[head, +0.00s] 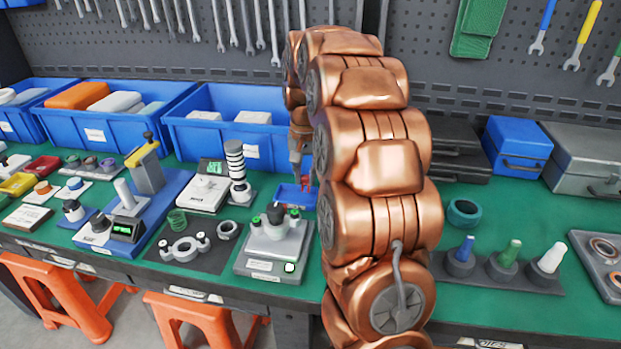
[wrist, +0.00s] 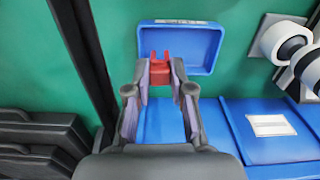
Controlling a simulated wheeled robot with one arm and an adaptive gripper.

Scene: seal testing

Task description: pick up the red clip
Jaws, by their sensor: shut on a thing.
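The red clip (wrist: 159,69) is between my gripper's fingertips (wrist: 160,82) in the wrist view. My gripper is shut on it, with one finger on each side. Its two-pronged end shows; its lower part is partly hidden between the fingers. The clip is over a small blue tray (wrist: 206,48); I cannot tell whether it still touches the tray. In the head view the clip is a small red spot (head: 306,182) beside my gripper (head: 301,178), at the small blue tray (head: 296,200). My arm hides what lies to the right.
A grey test fixture (head: 272,258) stands in front of the tray. A black-and-white ringed post (head: 235,165) stands to the left. Blue bins (head: 245,150) line the back. A teal ring (head: 464,213) and several coloured cones stand right of my arm.

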